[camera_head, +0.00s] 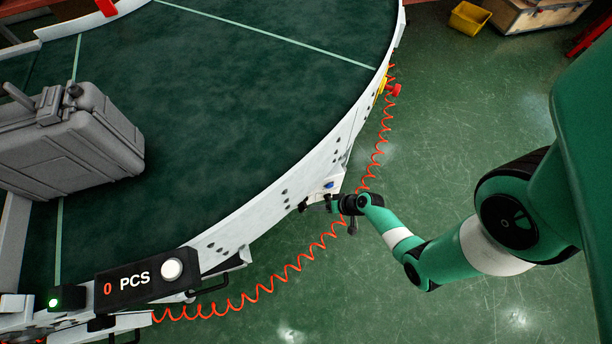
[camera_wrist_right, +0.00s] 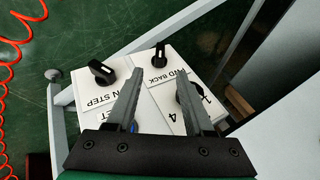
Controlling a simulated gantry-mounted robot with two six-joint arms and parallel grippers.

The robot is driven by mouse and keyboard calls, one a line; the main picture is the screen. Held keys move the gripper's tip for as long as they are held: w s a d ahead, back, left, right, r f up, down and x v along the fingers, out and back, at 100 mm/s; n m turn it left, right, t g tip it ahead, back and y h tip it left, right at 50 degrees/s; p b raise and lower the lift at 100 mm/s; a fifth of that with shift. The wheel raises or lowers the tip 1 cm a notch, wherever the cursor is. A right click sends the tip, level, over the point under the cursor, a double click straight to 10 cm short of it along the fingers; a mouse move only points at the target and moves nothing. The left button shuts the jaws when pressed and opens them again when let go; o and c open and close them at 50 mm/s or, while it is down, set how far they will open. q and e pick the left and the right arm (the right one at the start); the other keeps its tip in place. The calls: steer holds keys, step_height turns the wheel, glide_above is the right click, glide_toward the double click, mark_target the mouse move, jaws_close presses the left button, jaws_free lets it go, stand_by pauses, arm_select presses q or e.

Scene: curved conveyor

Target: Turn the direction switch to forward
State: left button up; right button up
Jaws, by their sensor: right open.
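The direction switch (camera_wrist_right: 158,56) is a black rotary knob with a white mark on a white plate; its label reads "...ND BACK", with the start cut off or hidden. Its white mark points roughly up in the right wrist view. My right gripper (camera_wrist_right: 161,82) is open, its two fingers apart and empty, with the tips short of this knob in the picture. In the head view my right gripper (camera_head: 316,205) is at the control panel (camera_head: 327,187) on the conveyor's outer side, where the knobs are too small to tell. My left gripper is not in view.
Another black knob (camera_wrist_right: 101,72) labelled "...N STEP" is at left, and a third knob (camera_wrist_right: 190,93) is partly behind the right finger. A blue button (camera_wrist_right: 133,127) shows between the fingers. A grey case (camera_head: 70,145) lies on the conveyor. A red coiled cable (camera_head: 300,268) hangs nearby.

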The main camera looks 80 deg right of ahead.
mark_target(307, 208)
steer(key=b+x, duration=0.6)
steer(key=x, duration=0.4)
steer(key=shift+w+d+f, duration=0.1)
jaws_close()
